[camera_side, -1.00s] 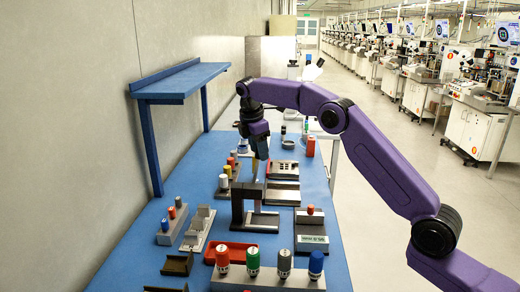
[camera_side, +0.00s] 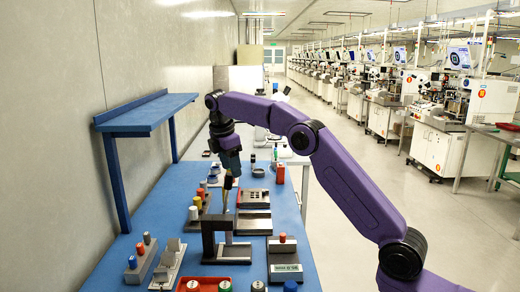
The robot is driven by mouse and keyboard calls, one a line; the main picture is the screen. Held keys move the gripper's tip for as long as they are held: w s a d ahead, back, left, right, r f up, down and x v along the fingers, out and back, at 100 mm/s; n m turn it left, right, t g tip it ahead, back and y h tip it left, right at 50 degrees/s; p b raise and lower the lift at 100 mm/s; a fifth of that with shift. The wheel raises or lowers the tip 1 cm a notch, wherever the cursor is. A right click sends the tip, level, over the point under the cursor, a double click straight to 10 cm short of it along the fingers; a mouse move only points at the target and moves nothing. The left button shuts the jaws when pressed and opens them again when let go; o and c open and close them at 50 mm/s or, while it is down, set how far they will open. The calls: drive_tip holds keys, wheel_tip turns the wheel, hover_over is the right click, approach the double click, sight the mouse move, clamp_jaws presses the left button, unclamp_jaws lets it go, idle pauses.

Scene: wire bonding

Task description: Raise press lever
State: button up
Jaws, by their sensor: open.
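The press is a dark frame (camera_side: 208,238) standing on the blue bench, with a flat base plate (camera_side: 236,252) to its right. A thin upright rod (camera_side: 226,200), which looks like the press lever, rises above the frame's top. My gripper (camera_side: 228,178) points down at the rod's upper end, just above the press. Its fingers are open but small and dark here. I cannot tell whether they touch the rod.
Grey fixtures with coloured-capped pieces (camera_side: 140,260) stand left of the press. A grey block with a red cap (camera_side: 284,254) stands to the right. A blue shelf (camera_side: 148,113) overhangs the bench's left side.

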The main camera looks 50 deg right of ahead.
drive_tip(key=s+r, duration=0.7)
drive_tip(key=s, duration=0.5)
drive_tip(key=shift+s+r, duration=0.15)
drive_tip(key=shift+r, duration=0.25)
